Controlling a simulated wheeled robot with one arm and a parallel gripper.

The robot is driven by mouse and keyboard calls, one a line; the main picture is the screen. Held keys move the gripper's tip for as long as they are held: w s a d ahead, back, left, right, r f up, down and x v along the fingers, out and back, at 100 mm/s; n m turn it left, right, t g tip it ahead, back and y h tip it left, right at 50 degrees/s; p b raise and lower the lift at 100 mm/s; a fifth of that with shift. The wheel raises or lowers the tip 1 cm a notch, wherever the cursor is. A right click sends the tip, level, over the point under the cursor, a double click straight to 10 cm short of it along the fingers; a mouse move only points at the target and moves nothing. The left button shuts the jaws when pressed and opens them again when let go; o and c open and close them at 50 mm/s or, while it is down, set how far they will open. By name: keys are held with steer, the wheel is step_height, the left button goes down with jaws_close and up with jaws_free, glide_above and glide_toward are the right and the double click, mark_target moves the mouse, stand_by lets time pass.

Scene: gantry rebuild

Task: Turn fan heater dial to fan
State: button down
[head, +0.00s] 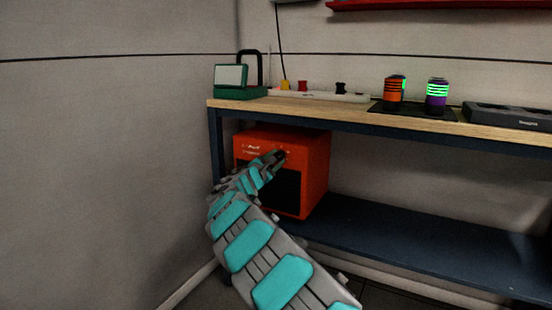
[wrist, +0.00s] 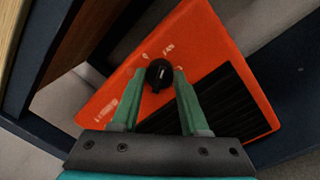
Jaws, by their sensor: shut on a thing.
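The orange fan heater (head: 313,170) stands on the lower blue shelf under the workbench. It also shows in the wrist view (wrist: 205,35), tilted in the picture, with a black grille (wrist: 215,105) and white markings on its front. Its black round dial (wrist: 159,73) has a small white mark. My gripper (wrist: 158,82) is at the heater's front, with its green fingers on either side of the dial and shut on it. In the head view my gripper (head: 277,156) reaches the heater's upper front, and my arm hides part of the front and the dial.
The wooden benchtop (head: 300,105) lies close above the heater. On it are a green lamp-like device (head: 235,78), a white power strip (head: 320,95), and orange (head: 393,92) and purple (head: 436,96) cylinders. The lower shelf (head: 420,250) is clear to the heater's right. A dark blue bench leg (head: 216,150) stands at left.

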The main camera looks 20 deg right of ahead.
steer(key=shift+a, duration=0.1)
steer(key=shift+c, duration=2.1)
jaws_free()
steer(key=v, duration=0.7)
steer(key=shift+s+a+b, duration=0.25)
steer(key=shift+a+b, duration=0.1)
